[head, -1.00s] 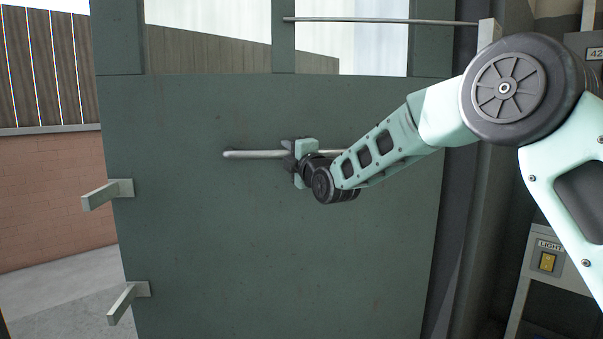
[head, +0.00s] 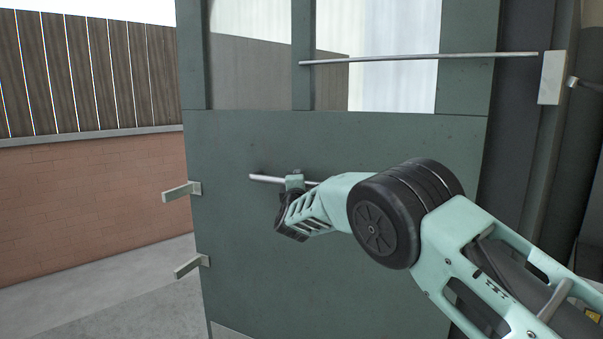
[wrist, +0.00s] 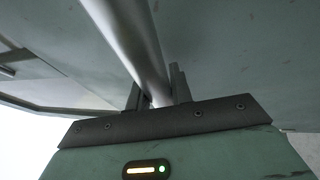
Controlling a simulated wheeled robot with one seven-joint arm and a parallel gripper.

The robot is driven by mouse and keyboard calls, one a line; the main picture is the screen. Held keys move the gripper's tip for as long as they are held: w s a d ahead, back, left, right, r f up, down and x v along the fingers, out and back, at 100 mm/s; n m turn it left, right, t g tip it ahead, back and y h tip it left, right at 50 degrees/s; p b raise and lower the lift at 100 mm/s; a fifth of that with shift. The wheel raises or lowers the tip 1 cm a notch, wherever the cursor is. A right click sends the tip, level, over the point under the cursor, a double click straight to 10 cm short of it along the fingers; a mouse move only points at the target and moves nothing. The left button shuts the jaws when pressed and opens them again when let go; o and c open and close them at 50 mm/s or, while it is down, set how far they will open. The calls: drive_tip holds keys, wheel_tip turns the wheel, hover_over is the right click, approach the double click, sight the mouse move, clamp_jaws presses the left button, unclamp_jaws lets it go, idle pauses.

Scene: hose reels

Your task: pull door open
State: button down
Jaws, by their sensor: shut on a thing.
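The grey-green door (head: 260,265) fills the middle of the head view, with window panes in its upper part. Its left edge stands clear, with a brick wall and paving visible beyond it. A horizontal bar handle (head: 263,178) crosses the door at mid height. My gripper (head: 295,181) is shut on this bar near its middle; my wrist partly hides the hold. In the wrist view the grey bar (wrist: 128,40) runs down between the two dark fingers (wrist: 158,88), close beside the door surface.
Two short brackets (head: 183,191) stick out from the door's left edge. A thin rod (head: 420,58) runs across the top to a pale block (head: 552,78) on the right frame. The brick wall (head: 80,195) and open paving lie at left.

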drive_tip(key=shift+w+d+f, duration=0.1)
drive_tip(key=shift+w+d, duration=0.1)
drive_tip(key=shift+w, duration=0.1)
drive_tip(key=c, duration=1.3)
unclamp_jaws()
drive_tip(key=shift+o, duration=0.2)
drive_tip(key=shift+s, duration=0.1)
drive_tip(key=shift+s+a, duration=0.1)
drive_tip(key=shift+s, duration=0.45)
drive_tip(key=s+a+f, duration=0.1)
drive_tip(key=s+f, duration=0.2)
drive_tip(key=s, duration=1.2)
drive_tip(key=shift+s+b, duration=0.4)
drive_tip(key=shift+b, duration=0.05)
drive_tip(key=shift+a, duration=0.1)
